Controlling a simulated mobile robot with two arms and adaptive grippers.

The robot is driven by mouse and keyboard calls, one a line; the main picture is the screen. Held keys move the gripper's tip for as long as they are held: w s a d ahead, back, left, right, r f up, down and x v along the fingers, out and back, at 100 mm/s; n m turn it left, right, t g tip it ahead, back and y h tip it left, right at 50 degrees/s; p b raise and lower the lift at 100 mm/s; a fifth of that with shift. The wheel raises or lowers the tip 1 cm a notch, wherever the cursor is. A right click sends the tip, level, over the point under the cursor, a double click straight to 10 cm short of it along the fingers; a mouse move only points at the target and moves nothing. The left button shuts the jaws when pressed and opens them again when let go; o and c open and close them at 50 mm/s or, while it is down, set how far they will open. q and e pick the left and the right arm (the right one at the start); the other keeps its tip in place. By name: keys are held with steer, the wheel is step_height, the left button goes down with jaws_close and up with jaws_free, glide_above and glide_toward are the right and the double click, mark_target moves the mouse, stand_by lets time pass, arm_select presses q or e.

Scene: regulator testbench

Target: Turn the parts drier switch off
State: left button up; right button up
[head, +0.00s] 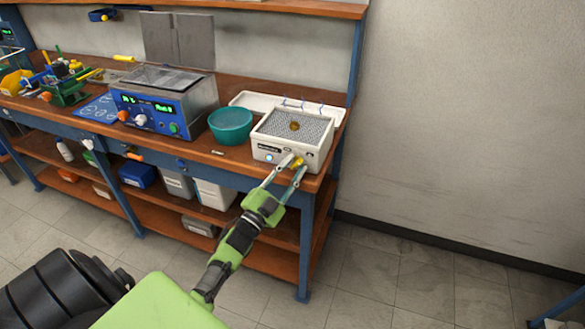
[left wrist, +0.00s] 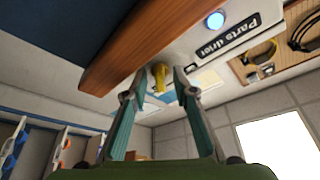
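The parts drier (head: 318,158) is a white box with a grey mesh top at the right end of the bench. Its labelled front (left wrist: 188,45) shows in the left wrist view. A round light (left wrist: 214,20) glows blue beside the label. The yellow switch (head: 297,162) is on the drier's front, right of the label; it also shows in the left wrist view (left wrist: 160,77). My left gripper (head: 286,174) is in front of the drier, its fingers (left wrist: 161,72) apart on either side of the switch. I cannot tell whether they touch it. My right gripper is out of view.
A teal bowl (head: 231,125) stands left of the drier, with a blue ultrasonic-type unit (head: 155,112) further left. A white tray (head: 244,98) lies behind.

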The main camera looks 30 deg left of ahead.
arm_select(q)
jaws_close()
steer(key=shift+f+n, duration=0.1)
steer(key=shift+n, duration=0.5)
steer(key=n+y+b, duration=0.1)
steer(key=n+y, duration=0.1)
steer(key=n, duration=0.2)
steer(key=shift+d+f+t+b, duration=0.1)
steer(key=shift+d+t+b, duration=0.05)
steer(key=shift+t+b, duration=0.25)
steer(key=n+y, duration=0.1)
steer(key=n, duration=0.1)
steer(key=n+y, duration=0.2)
steer(key=n, duration=0.1)
steer(key=shift+d, duration=0.15)
steer(key=n+y, duration=0.1)
steer(key=n, duration=0.2)
steer(key=n+g+y, duration=0.1)
steer(key=n+y, duration=0.1)
steer(key=shift+w+d+n, duration=0.1)
steer(key=shift+n, duration=0.3)
steer(key=shift+d+r+n+g+y+p, duration=0.1)
steer(key=shift+n+g+y+p, duration=0.35)
steer(key=shift+n, duration=1.25)
steer(key=shift+r+n+g+y+p, duration=0.15)
steer(key=shift+n+g+y, duration=0.6)
steer(key=shift+n, duration=0.95)
